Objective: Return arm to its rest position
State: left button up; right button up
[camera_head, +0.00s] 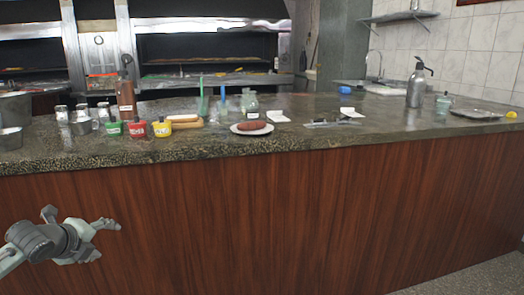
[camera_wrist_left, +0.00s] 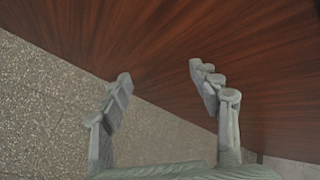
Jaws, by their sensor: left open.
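My left gripper (camera_head: 108,240) is at the lower left of the head view, in front of the wooden counter front (camera_head: 270,215) and below the counter top. Its fingers are spread apart with nothing between them. In the left wrist view the two fingers (camera_wrist_left: 162,98) also stand wide apart and empty, with wood panel and speckled floor (camera_wrist_left: 45,110) behind them. My right gripper is in neither view.
Space before the counter front looks clear.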

pick_arm(q)
jog(key=s+d+f+n+g, duration=0.2)
jog(key=s+d+f+n, duration=0.3)
jog(key=f, duration=0.4)
jog(key=s+d+f+n+g, duration=0.1)
jog(key=s+d+f+n, duration=0.2)
jog(key=s+f+n, duration=0.5)
jog(key=s+d+f+n+g, duration=0.2)
jog(key=s+d+f, duration=0.25)
jog(key=f, duration=0.65)
jog(key=s+d+f+n+g, duration=0.1)
jog(key=s+d+f+n, duration=0.1)
jog(key=s, duration=0.4)
jog(key=s+d+f+n+g, duration=0.1)
jog(key=s+d+f+n, duration=0.1)
jog(key=s+f+n, duration=0.2)
jog(key=shift+s+d+f, duration=0.4)
jog(key=shift+s+f, duration=0.05)
jog(key=shift+s, duration=0.45)
